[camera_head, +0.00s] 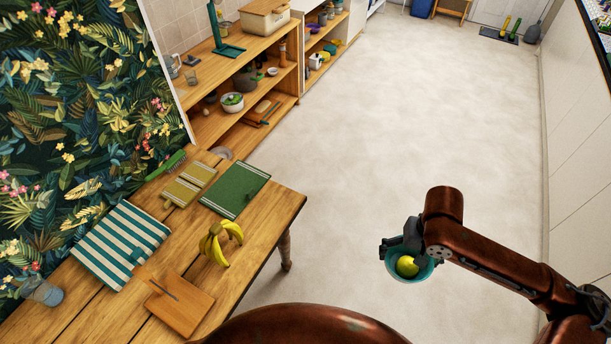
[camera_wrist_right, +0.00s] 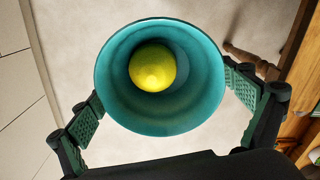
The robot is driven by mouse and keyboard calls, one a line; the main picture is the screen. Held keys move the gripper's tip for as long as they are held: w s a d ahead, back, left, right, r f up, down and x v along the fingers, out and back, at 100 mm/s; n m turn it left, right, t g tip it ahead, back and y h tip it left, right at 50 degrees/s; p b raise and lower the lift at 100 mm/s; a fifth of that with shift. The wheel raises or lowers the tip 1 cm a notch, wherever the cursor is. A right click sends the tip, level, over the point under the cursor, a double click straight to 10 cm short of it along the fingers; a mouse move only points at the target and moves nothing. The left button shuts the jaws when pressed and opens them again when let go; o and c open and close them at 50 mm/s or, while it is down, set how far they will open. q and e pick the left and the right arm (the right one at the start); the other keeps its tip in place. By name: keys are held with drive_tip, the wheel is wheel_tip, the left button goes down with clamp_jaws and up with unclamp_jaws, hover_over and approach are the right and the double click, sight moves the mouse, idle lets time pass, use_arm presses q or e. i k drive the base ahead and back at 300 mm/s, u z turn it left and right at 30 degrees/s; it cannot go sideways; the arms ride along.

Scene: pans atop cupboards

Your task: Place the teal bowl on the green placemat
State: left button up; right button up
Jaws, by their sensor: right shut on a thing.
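The teal bowl (camera_head: 424,271) is off the table, over the bare floor at the right of the head view, with a yellow lemon (camera_head: 407,265) inside it. My right gripper (camera_head: 408,248) is shut on the bowl. In the right wrist view the bowl (camera_wrist_right: 112,75) sits between the two fingers, and the lemon (camera_wrist_right: 152,68) lies at its bottom. The green placemat (camera_head: 236,189) lies flat on the wooden table, near its far right corner, well to the left of the bowl. Nothing stands on it. My left gripper does not show.
The wooden table (camera_head: 262,222) also bears bananas (camera_head: 220,243), a cutting board (camera_head: 180,304), a striped cloth (camera_head: 121,243), a yellowish mat (camera_head: 189,185) and a glass (camera_head: 43,291). Open shelves (camera_head: 288,78) stand beyond it. The floor (camera_head: 400,120) between table and right-hand cupboards is clear.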

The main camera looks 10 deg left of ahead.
sight(232, 185)
drive_tip(key=z, duration=0.5)
drive_tip(key=i, duration=1.25)
drive_tip(key=u, duration=2.75)
